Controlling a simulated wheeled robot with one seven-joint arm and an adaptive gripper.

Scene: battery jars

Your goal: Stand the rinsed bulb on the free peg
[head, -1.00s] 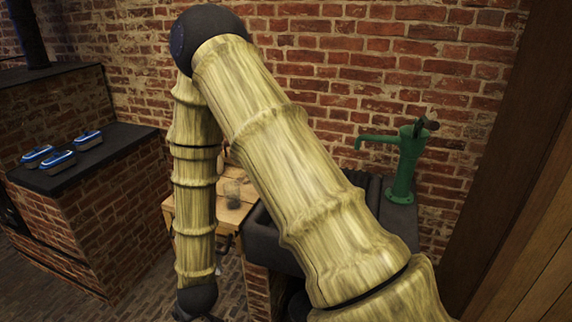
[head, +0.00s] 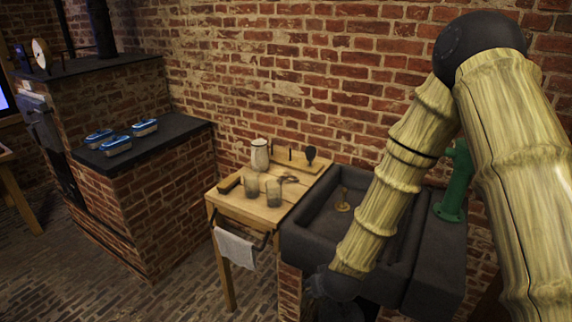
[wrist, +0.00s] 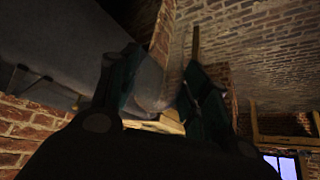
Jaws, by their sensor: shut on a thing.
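My gripper (wrist: 155,95) is shut on a dim, greyish rounded thing (wrist: 150,85), which seems to be the bulb; its outline is hard to make out in the dark wrist view. In the head view my gripper (head: 335,292) is a dark shape low in front of the sink, and what it holds is hidden there. A peg board (head: 322,168) lies at the back of the wooden table. A dark bulb-shaped thing (head: 310,153) stands at its right end. Thin upright pegs (head: 289,154) show bare to its left.
A cloth (head: 234,249) hangs in front.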

